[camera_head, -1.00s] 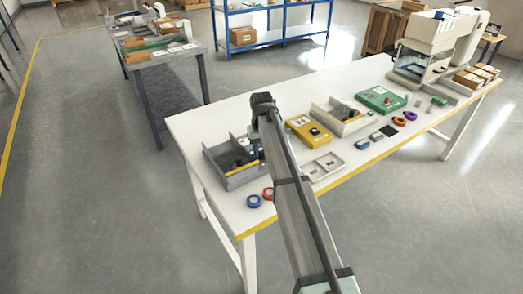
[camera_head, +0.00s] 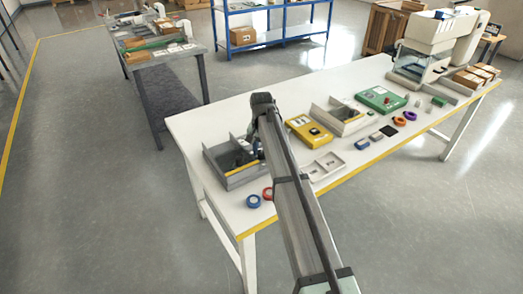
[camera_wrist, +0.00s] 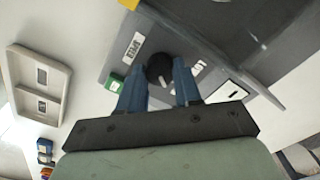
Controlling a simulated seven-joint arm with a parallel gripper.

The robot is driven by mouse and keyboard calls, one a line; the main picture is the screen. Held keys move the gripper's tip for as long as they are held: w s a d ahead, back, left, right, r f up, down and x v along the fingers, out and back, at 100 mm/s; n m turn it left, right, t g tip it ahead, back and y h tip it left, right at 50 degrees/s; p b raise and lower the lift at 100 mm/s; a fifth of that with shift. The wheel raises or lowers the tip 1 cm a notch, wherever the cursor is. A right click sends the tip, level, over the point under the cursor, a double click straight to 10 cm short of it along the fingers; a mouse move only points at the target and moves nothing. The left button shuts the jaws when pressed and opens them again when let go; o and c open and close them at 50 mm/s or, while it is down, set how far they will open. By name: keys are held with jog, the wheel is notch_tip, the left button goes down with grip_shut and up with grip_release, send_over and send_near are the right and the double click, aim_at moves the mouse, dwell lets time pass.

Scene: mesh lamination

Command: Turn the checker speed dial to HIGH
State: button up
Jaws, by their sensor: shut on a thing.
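The speed dial (camera_wrist: 159,70) is a dark round knob with a light pointer mark, on the grey checker's panel in the wrist view. A white label reading SPEED (camera_wrist: 133,47) is beside it. My gripper (camera_wrist: 172,72) has blue fingers shut on the dial, one on each side. The HIGH marking cannot be made out; part of a label shows by the right finger.
A light two-compartment tray (camera_head: 322,166) is right of my arm. Blue and red rings (camera_head: 253,201) lie near the front edge. The yellow box (camera_head: 309,131) stands behind the tray.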

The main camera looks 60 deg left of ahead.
aim_at(262, 152)
dwell(0.3)
jog(key=o, duration=0.8)
jog(key=shift+c, duration=0.2)
jog(key=shift+r, duration=0.1)
notch_tip(262, 152, up, 14)
jog(key=shift+w+f, duration=0.1)
jog(key=shift+f, duration=0.15)
